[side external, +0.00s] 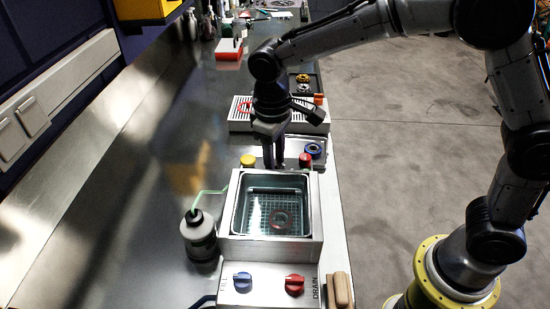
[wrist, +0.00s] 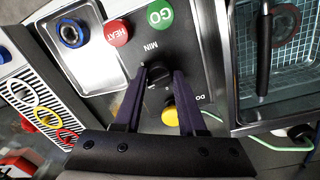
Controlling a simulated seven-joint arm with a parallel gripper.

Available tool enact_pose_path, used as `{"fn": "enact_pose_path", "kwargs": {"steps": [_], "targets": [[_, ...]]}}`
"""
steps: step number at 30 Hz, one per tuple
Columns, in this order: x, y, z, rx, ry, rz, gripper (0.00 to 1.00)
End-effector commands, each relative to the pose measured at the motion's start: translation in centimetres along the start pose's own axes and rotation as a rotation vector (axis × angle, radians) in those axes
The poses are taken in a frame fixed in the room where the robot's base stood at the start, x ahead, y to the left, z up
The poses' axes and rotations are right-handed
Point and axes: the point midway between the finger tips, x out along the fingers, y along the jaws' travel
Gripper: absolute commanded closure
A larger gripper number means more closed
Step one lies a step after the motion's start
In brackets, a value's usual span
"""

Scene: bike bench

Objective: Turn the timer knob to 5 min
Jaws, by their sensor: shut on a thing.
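The black timer knob (wrist: 158,76) shows in the wrist view on the grey panel (wrist: 200,45), close to the printed word MIN. My gripper (wrist: 159,72) points down at the panel with its fingers on either side of the knob, shut on it. The knob's pointer and scale numbers cannot be read. In the side external view, my gripper (side external: 274,166) is at the panel behind the bath, and the knob is hidden by the fingers.
Near the knob are a green GO button (wrist: 159,13), a red HEAT button (wrist: 116,33) and a yellow knob (wrist: 168,113). The water bath (side external: 235,205) adjoins the panel. A bottle (side external: 199,236) stands left of it. A slotted tray (side external: 240,125) lies behind the panel.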

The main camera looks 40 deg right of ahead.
Motion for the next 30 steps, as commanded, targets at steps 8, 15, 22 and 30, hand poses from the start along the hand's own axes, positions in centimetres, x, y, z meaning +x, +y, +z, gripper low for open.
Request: {"fn": "enact_pose_path", "kwargs": {"steps": [8,15,22,30], "targets": [[-0.06,-0.15,0.02,0.126,-0.009,-0.003,1.00],[-0.06,-0.16,0.01,0.166,-0.012,-0.003,1.00],[-0.07,-0.17,-0.01,0.171,-0.012,-0.004,1.00],[-0.06,-0.16,-0.02,0.169,-0.011,-0.003,0.40]]}}
